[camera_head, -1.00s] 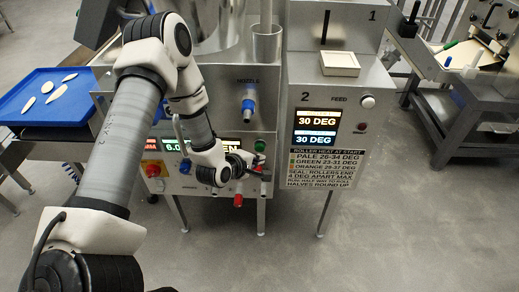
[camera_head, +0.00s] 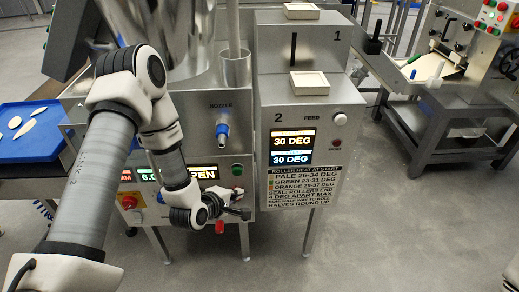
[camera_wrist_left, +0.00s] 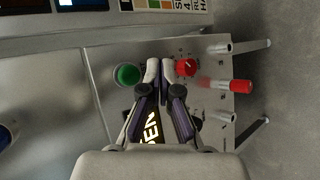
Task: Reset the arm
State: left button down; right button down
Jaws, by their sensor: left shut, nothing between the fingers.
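My left arm comes in from the left in the head view and reaches down in front of the steel machine (camera_head: 215,160). My left gripper (camera_head: 243,212) is low before the machine's front panel, near the red-tipped fitting. In the left wrist view my left gripper (camera_wrist_left: 160,68) is shut and empty, its fingertips close together. The fingertips show between a green button (camera_wrist_left: 127,74) and a red knob (camera_wrist_left: 186,67). Whether they touch the panel I cannot tell. My right gripper is not in view.
A red-capped fitting (camera_wrist_left: 240,86) sticks out from the panel near the gripper. A blue-tipped nozzle (camera_head: 222,128) is above it. The feed unit (camera_head: 300,100) with displays stands to the right. A blue tray (camera_head: 28,150) with pale pieces is at left. Open floor lies at lower right.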

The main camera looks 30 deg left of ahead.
pick_arm(q)
jog(key=s+d+f+m+g+p, duration=0.35)
jog(key=s+d+f, duration=0.25)
jog(key=s, duration=0.2)
jog(key=s+f+m+g, duration=0.2)
jog(key=s+m+g, duration=0.2)
jog(key=s+m, duration=0.3)
jog(key=s+d+f+m+g, duration=0.1)
jog(key=s+m+g, duration=0.3)
jog(key=s+m, duration=0.4)
jog(key=s, duration=0.3)
jog(key=shift+s+d+f+y, duration=0.15)
jog(key=shift+d+f+y, duration=0.15)
jog(key=shift+f, duration=0.1)
dwell(1.8)
